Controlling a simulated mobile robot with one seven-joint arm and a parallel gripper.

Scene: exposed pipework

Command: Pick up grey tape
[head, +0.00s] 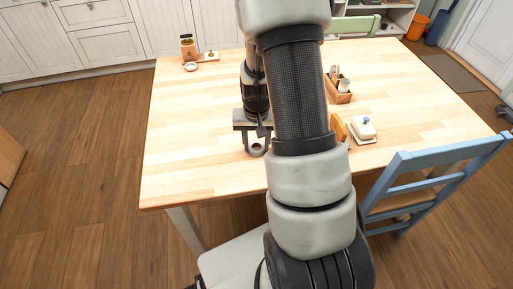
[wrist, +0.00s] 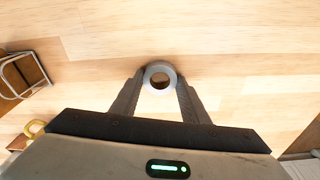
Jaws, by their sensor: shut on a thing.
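The grey tape is a small grey ring-shaped roll. In the wrist view the grey tape (wrist: 148,84) sits between the two fingertips of my gripper (wrist: 160,81), with wood showing through its hole. My gripper is shut on the tape, one finger against each side. In the head view the tape (head: 250,152) shows below my gripper (head: 257,145), over the wooden table (head: 190,140) towards its front. I cannot tell whether the tape touches the table top or is just above it.
A white butter dish (head: 364,129) and a wooden caddy with shakers (head: 338,96) stand to the right. A wooden holder (head: 187,49) and small dish (head: 191,67) are at the back left. A blue chair (head: 430,165) stands at the right edge. The table's left side is clear.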

